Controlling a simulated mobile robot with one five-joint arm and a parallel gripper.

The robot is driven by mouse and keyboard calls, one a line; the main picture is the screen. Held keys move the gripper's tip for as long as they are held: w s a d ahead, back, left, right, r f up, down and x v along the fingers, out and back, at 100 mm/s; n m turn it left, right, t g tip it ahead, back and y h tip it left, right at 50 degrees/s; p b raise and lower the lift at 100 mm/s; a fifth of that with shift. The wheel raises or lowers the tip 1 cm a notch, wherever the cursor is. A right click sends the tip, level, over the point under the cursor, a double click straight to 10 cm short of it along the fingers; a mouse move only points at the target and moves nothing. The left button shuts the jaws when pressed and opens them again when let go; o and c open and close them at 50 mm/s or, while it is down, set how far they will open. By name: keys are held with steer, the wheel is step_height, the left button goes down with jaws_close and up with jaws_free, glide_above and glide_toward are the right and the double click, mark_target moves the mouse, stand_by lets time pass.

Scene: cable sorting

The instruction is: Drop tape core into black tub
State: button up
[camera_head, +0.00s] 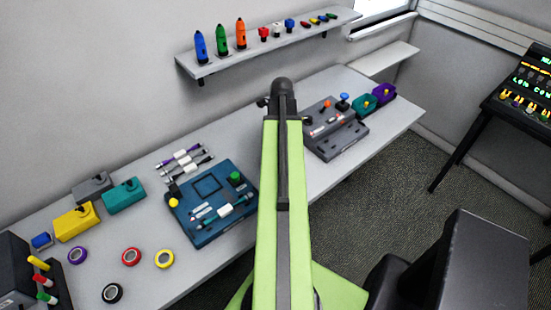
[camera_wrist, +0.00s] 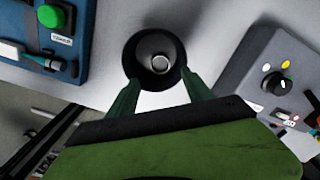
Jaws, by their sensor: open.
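In the wrist view a round black tub (camera_wrist: 135,48) stands on the pale bench, with its open mouth towards the camera. In the head view my own arm hides the gripper and the tub.
A blue board (camera_head: 212,204) lies left of my arm and a grey device (camera_head: 335,130) to its right. Several tape rolls, including a red one (camera_head: 131,257), lie at the left front. A wall shelf (camera_head: 270,45) runs behind. Bare bench lies around the tub.

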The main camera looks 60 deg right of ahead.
step_height(320, 180, up, 15)
steer(key=p, duration=1.4)
steer(key=shift+r, duration=0.2)
steer(key=shift+s, duration=0.1)
steer(key=w+a+f+n+b, duration=0.3)
steer(key=w+a+f+b, duration=0.15)
steer(key=w+a, duration=0.65)
steer(key=w+a+f+n+b, duration=0.45)
steer(key=w+a, duration=0.45)
steer(key=a, duration=0.3)
steer(key=w+a+f+n+b, duration=0.1)
steer(key=a+f+n+b, duration=0.1)
steer(key=a+n, duration=1)
steer(key=a+f+n+b, duration=0.3)
steer(key=a+n, duration=1)
steer(key=a, duration=0.1)
steer(key=shift+w+a+f+b, duration=0.3)
steer(key=shift+w+f, duration=0.05)
steer(key=shift+w, duration=0.05)
